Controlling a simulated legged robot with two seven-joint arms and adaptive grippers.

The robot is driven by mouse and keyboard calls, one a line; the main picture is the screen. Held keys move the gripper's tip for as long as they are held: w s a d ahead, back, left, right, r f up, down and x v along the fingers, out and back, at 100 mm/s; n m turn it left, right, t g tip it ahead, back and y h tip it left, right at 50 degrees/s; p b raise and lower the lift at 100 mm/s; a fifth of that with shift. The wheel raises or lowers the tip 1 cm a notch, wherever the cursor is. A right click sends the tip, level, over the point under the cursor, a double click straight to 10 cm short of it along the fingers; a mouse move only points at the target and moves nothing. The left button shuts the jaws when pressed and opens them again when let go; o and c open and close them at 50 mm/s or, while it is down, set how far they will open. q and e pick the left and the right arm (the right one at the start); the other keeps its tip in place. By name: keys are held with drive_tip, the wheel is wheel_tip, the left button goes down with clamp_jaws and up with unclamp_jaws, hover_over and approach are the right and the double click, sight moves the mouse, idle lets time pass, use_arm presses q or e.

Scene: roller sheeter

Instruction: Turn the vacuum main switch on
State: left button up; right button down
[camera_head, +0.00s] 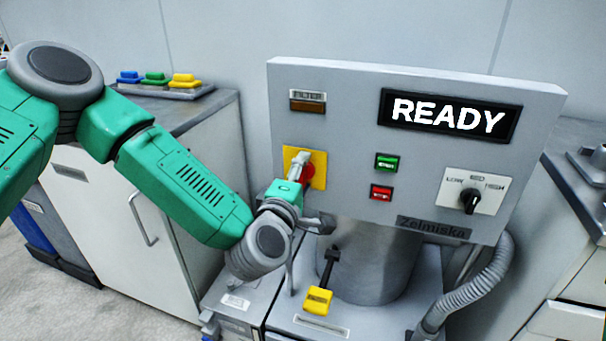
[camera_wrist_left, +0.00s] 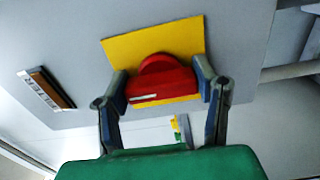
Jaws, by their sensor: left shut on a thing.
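The vacuum main switch is a red rotary knob on a yellow square plate (camera_head: 291,156) at the left of the grey control panel (camera_head: 345,115). In the left wrist view the red knob (camera_wrist_left: 161,80) sits between the two fingers, in front of the yellow plate (camera_wrist_left: 185,38). My left gripper (camera_wrist_left: 163,88) is shut on the red knob, one finger on each side. In the head view the left gripper (camera_head: 300,190) is at the panel and hides most of the knob. A white mark shows on the knob in the wrist view. My right gripper is not in view.
The panel has a READY display (camera_head: 449,114), a green button (camera_head: 386,163), a red button (camera_head: 381,193) and a LOW/HIGH dial (camera_head: 470,200). A yellow-handled lever (camera_head: 318,300) sits below. A grey hose (camera_head: 470,295) is at right. Coloured blocks (camera_head: 155,78) lie on the left cabinet.

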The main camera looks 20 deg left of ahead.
use_arm(q)
drive_tip(key=shift+s+f, duration=0.15)
drive_tip(key=shift+f, duration=0.3)
drive_tip(key=o, duration=1.2)
drive_tip(key=shift+r, duration=0.15)
drive_tip(key=s, duration=1.1)
drive_tip(key=shift+s+a, duration=0.2)
drive_tip(key=shift+s, duration=0.2)
